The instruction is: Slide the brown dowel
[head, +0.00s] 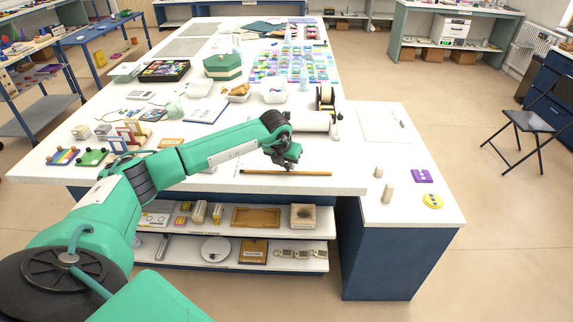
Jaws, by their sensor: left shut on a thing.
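The brown dowel (310,173) is a long thin rod lying crosswise near the front edge of the white worktable, with a dark tip at its left end. My left arm reaches in from the left. The fingertips are small and partly hidden by the gripper body. My right gripper does not show.
The white table (215,180) is clear just around the dowel. A white roll (309,122) and a spool (326,98) stand behind.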

